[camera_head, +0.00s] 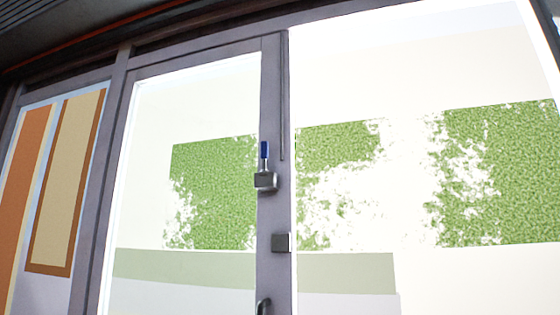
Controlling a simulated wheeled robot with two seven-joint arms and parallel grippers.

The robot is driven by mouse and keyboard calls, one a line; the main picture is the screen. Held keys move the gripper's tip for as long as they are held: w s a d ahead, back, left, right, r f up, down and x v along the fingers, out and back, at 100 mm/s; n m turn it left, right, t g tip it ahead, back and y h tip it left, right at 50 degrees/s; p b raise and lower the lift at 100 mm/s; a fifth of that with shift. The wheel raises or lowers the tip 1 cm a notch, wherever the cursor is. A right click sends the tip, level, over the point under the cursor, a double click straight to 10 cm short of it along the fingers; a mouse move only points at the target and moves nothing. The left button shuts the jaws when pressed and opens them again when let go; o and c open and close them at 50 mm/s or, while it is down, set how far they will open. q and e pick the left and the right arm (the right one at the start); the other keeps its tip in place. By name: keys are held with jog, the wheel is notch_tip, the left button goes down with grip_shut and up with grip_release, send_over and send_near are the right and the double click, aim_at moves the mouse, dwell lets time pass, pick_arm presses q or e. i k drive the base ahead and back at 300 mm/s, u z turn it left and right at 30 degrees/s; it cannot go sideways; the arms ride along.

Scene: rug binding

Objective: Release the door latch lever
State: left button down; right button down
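The door latch (265,181) is a small grey metal box on the door's right frame post. Its lever (264,150) has a blue grip and points straight up from the box. The door (190,175) has a grey frame with a large glass pane and looks closed. Neither of my grippers is in view.
A small square grey plate (281,243) sits on the frame below the latch. A dark handle (263,306) shows at the bottom edge. A wide glass panel (420,200) fills the right side. Orange and tan panels (62,180) show at the left.

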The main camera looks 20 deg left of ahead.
aim_at(264, 145)
jog(key=u, duration=0.55)
jog(key=i, duration=0.9)
jog(key=u, duration=0.65)
